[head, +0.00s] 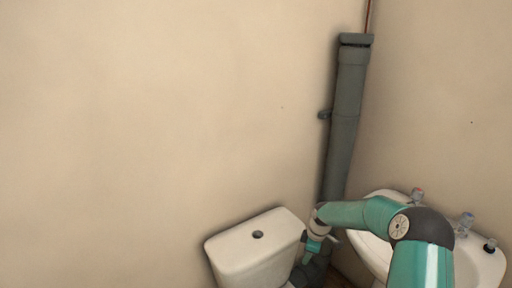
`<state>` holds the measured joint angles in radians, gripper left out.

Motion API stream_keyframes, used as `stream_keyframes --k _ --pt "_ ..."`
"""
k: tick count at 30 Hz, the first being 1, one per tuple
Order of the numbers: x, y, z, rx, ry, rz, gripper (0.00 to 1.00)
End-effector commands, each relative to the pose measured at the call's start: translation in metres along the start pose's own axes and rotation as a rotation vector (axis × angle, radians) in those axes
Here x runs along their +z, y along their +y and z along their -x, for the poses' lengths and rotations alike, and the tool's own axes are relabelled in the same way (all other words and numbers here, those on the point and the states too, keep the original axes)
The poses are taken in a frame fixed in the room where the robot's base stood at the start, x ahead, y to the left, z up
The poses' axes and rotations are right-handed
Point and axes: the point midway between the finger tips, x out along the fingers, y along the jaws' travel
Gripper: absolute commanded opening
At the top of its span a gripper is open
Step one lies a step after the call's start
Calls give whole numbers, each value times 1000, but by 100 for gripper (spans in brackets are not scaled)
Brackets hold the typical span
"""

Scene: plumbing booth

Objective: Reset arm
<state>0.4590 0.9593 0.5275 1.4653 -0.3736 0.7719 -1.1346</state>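My arm enters at the lower right of the head view, bent at a dark elbow joint, with its forearm reaching left. My gripper (308,258) is at the end of the forearm, low in the view. It shows in front of the gap between the toilet cistern and the washbasin. Its fingers are small and partly hidden, so I cannot tell whether they are open or shut, or whether they hold anything.
A white toilet cistern (240,256) with a dark round button stands left of my gripper. A white washbasin (376,197) with two taps is at the right, partly behind my arm. A grey vertical pipe (346,110) runs up the corner. The left wall is bare.

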Motion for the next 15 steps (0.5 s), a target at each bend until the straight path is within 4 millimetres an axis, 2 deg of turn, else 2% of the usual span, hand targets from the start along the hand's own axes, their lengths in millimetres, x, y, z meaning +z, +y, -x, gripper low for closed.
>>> stream_keyframes --k 1,3,8,15 --pt "-6 -5 23 19 -22 -16 38" --pt "-10 -13 49 37 -49 -51 38" --pt "-18 -36 107 88 -99 -142 38" --pt "-23 -82 187 181 -141 -305 38"
